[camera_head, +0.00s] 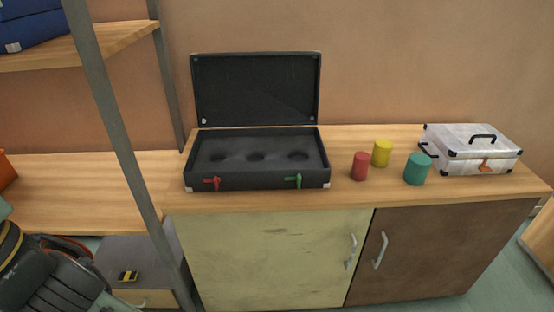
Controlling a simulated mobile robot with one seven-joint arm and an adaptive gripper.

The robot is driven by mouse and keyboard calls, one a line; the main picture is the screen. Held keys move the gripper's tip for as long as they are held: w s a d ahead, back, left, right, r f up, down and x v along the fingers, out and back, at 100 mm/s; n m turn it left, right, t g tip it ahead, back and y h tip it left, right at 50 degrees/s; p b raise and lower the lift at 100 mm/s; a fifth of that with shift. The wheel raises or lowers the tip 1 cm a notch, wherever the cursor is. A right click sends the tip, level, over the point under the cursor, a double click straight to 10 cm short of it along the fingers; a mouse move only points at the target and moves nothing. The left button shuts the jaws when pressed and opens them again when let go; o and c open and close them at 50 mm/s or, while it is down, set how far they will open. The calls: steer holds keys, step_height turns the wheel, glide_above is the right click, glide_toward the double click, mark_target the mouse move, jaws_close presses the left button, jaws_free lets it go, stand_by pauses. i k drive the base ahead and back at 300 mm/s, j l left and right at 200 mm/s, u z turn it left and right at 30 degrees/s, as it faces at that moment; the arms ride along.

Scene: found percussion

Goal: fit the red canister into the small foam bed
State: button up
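A red canister (360,166) stands upright on the wooden counter, just right of an open black case (256,180). It is the slimmest of three canisters. The case's grey foam (237,168) has three round hollows in a row, all empty. The right hollow (298,155) looks widest. The left hollow (218,157) and middle hollow (256,156) look narrower, and I cannot tell surely which is smallest. The lid (257,88) stands raised at the back.
A yellow canister (382,153) stands close behind the red one, and a teal canister (417,169) to its right. A closed silver case (472,149) is at the right. A grey shelf post (120,140) rises left of the case. The case's front has red and green latches.

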mark_target(247, 158)
steer(key=i+l, duration=0.15)
steer(key=i, duration=0.25)
steer(key=i+l+u, duration=0.1)
steer(key=i, duration=0.3)
steer(key=i+l, duration=0.3)
steer(key=i+u, duration=0.05)
steer(key=i, duration=0.05)
